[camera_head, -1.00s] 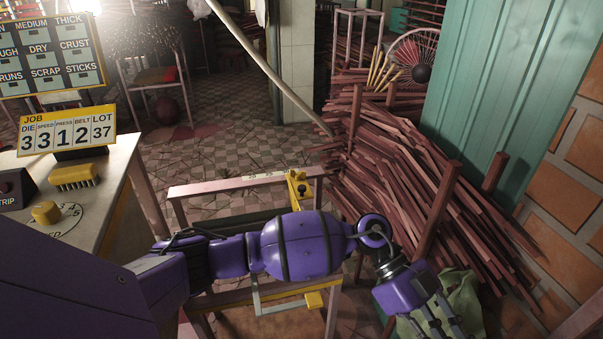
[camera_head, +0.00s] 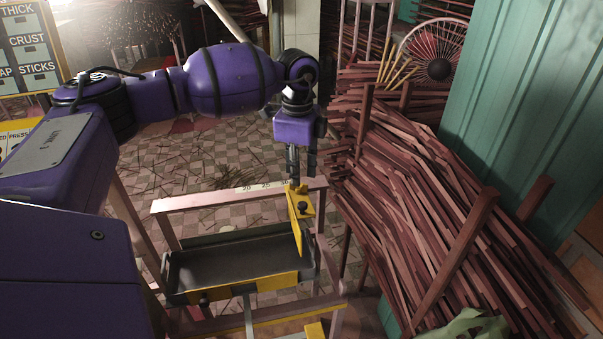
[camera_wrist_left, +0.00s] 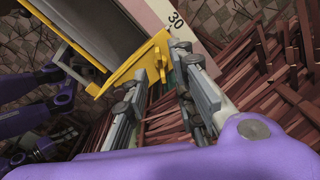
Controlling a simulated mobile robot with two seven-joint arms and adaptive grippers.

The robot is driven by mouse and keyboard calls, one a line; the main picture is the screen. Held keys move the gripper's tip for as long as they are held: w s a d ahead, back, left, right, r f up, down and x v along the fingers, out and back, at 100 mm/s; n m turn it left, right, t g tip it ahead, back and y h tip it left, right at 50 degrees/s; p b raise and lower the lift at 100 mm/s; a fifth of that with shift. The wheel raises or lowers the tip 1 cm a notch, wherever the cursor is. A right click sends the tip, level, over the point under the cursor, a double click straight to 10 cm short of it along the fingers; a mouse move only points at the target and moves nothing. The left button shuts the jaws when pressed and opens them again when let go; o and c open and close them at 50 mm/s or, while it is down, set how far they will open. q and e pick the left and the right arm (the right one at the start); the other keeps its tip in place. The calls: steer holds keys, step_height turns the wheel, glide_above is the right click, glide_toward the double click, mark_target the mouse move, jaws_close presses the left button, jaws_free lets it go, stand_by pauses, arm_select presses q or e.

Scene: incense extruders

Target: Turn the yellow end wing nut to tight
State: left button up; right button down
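The yellow end piece (camera_head: 297,220) stands at the right end of the long dark tray (camera_head: 215,262). A dark knob-like part (camera_head: 302,208) sits on it; I cannot tell whether this is the wing nut. My left gripper (camera_head: 300,181) points down just above the yellow piece's top. In the left wrist view, the gripper (camera_wrist_left: 163,66) is open, its fingers apart with the tip of the yellow piece (camera_wrist_left: 150,58) between or just beyond them. Contact cannot be told. The wing nut's own shape is not clear. Purple parts of mine show at the wrist view's left; I cannot make out my right gripper's fingers.
A pale rail with a printed scale (camera_head: 262,187) runs behind the tray, and its number 30 shows in the wrist view. A large heap of reddish sticks (camera_head: 420,210) lies close on the right. A fan (camera_head: 436,52) stands behind it. Tiled floor lies beyond the frame.

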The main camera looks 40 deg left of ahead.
arm_select(q)
step_height(320, 180, down, 3)
steer(key=shift+f, duration=0.1)
jaws_close()
arm_select(e)
steer(key=shift+w+a+r, duration=0.2)
steer(key=shift+w, duration=0.35)
steer(key=shift+s, duration=0.1)
arm_select(q)
steer(key=shift+w, duration=0.1)
arm_select(e)
steer(key=shift+s+r, duration=0.1)
